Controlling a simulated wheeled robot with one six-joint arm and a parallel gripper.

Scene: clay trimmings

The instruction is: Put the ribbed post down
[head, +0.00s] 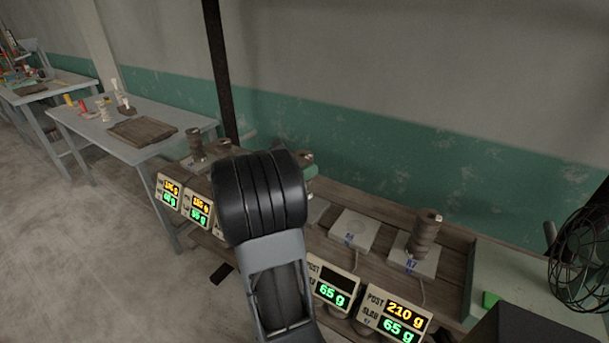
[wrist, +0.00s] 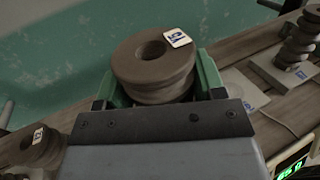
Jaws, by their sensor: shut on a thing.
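The ribbed post (wrist: 140,65) is a brown-grey clay piece with a round hole in its top and a white tag with dark marks, hard to read. My gripper (wrist: 157,85) is shut on it, with a green finger on each side in the wrist view. In the head view my dark wrist covers most of the gripper; only a bit of the post's top (head: 306,157) and a green finger (head: 312,172) show. The post's lower end is hidden, so I cannot tell whether it touches anything.
A pale scale plate (head: 352,230) stands empty, its display (head: 333,283) blank above "65 g". Right of it, another ribbed post (head: 425,236) stands on a plate; its display (head: 397,315) reads 210 g. More posts (head: 195,144) stand left. A fan (head: 585,260) is far right.

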